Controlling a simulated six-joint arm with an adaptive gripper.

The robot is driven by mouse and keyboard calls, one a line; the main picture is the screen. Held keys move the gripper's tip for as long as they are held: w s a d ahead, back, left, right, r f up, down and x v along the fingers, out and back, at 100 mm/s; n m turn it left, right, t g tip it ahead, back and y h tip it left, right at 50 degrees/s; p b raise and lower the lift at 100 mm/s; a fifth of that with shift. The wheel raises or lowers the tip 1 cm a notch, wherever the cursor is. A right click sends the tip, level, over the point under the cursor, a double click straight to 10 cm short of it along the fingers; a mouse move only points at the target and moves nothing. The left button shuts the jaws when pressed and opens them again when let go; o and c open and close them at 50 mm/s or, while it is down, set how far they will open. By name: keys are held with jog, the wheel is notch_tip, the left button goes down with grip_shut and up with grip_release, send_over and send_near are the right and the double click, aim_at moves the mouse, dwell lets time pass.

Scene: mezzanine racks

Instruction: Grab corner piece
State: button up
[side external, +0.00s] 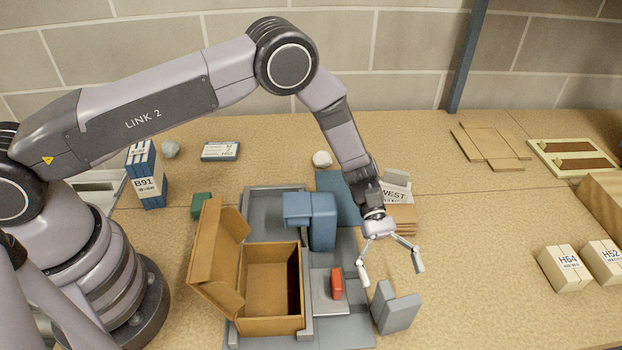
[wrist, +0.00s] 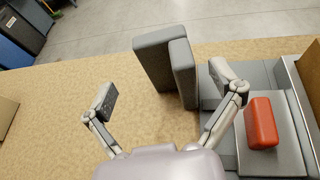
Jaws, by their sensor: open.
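The corner piece (side external: 396,309) is a grey, L-shaped block of two upright plates. It stands on the tabletop at the right front corner of the grey fixture. In the wrist view the corner piece (wrist: 153,62) is ahead of my gripper, between the lines of the two fingers and nearer the right one. My gripper (side external: 391,274) is open and empty, above and slightly behind the piece in the side view. Its spread fingers also show in the wrist view (wrist: 165,86). No contact with the piece is visible.
A red block (side external: 337,283) sits on a grey pad left of the corner piece. An open cardboard box (side external: 271,326) and a blue bracket (side external: 321,222) stand on the fixture. Small cartons (side external: 565,268) are at the far right. The table right of the corner piece is clear.

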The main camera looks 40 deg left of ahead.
aim_at(399, 302)
jog(key=x, duration=0.4)
jog(key=shift+s+f, duration=0.15)
jog(key=shift+s, duration=0.1)
jog(key=c, duration=0.8)
